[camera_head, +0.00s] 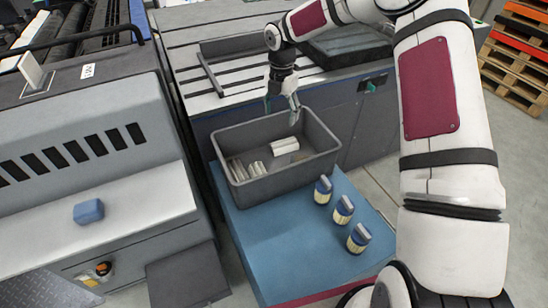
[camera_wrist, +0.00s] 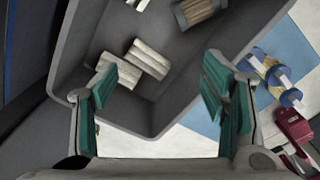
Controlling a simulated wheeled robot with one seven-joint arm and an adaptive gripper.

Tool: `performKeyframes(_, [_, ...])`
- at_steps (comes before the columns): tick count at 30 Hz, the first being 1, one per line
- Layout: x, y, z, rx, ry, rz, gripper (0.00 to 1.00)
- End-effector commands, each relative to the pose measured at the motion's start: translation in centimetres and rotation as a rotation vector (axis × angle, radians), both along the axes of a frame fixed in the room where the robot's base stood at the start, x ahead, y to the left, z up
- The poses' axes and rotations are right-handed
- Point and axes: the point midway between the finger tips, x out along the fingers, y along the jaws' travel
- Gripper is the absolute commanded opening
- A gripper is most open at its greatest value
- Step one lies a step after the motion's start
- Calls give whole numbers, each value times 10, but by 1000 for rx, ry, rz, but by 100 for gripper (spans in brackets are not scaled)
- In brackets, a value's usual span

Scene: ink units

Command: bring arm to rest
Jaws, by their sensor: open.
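My gripper (camera_head: 283,103) is open and empty above the back part of a grey bin in the head view. It also shows in the wrist view (camera_wrist: 160,100), with its green-padded fingers spread apart over the bin's edge. The white and maroon arm reaches in from the right and hides part of the machine and floor behind it.
The grey bin (camera_head: 327,160) holds several pale blocks (camera_head: 285,146) and stands on a blue-topped surface (camera_head: 290,240). Several blue and cream containers (camera_head: 343,210) stand to its right. A blue block (camera_head: 88,211) lies on the left machine's ledge. Wooden pallets (camera_head: 520,60) stand far right.

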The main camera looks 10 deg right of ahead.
Motion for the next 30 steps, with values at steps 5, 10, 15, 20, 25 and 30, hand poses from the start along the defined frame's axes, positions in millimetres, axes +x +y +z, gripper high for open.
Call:
performKeyframes(5, [0, 0, 14, 0, 0, -1, 67])
performKeyframes(10, [0, 0, 15, 1, 1, 0, 67])
performKeyframes(15, [0, 0, 15, 1, 1, 0, 67])
performKeyframes(20, [-1, 0, 18, -2, -1, -5, 67])
performKeyframes(25, [-16, 2, 47, -37, -15, -88, 67])
performKeyframes(30, [-49, 3, 98, -97, -50, -278, 67])
